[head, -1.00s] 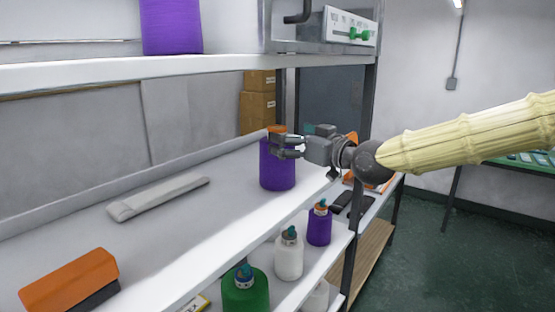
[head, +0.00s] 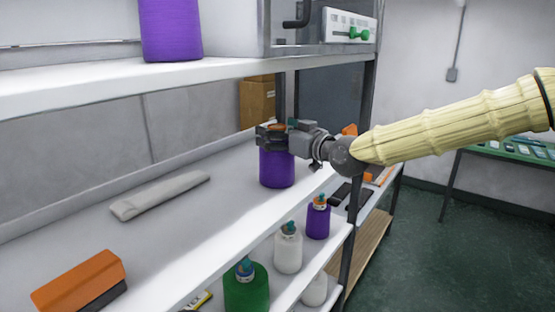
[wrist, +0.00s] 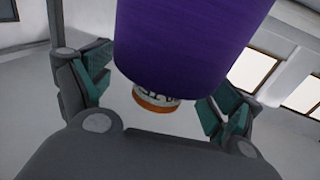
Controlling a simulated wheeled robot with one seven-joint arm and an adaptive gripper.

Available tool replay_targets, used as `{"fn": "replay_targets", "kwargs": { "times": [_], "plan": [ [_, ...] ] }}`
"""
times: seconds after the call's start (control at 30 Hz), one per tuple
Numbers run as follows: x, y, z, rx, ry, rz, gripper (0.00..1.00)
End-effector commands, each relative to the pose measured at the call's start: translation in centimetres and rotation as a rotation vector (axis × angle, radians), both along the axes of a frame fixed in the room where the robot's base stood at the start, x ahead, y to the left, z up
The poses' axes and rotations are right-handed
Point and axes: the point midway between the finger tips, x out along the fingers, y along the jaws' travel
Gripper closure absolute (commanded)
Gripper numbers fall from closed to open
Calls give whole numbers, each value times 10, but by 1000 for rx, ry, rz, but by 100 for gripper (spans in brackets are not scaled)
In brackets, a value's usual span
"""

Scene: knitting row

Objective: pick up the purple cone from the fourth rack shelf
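A purple cone (head: 277,168) stands upright on the middle shelf (head: 170,240), near its right end. My gripper (head: 268,138) is at the cone's top and hides most of its orange tip. In the wrist view, the purple cone (wrist: 190,40) fills the top middle, with its white and orange tip (wrist: 155,100) between my gripper's fingers (wrist: 160,95). The fingers are spread, with a gap showing on both sides of the tip.
An orange brush-like block (head: 80,280) and a flat grey bar (head: 160,195) lie on the middle shelf. A dark rack post (head: 353,225) stands right of the cone. The upper shelf edge (head: 120,83) is overhead.

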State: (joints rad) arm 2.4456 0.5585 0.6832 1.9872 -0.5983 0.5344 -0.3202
Motion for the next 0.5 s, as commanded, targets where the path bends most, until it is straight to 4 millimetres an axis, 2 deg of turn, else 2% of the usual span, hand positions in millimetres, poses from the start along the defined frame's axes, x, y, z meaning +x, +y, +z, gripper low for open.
{"fn": "replay_targets", "kwargs": {
  "times": [0.03, 0.27, 0.5],
  "plan": [
    [0, 0, 0, 0, 0, 0, 27],
    [0, 0, 0, 0, 0, 0, 69],
    [0, -1, 1, 1, -1, -1, 70]
  ]
}}
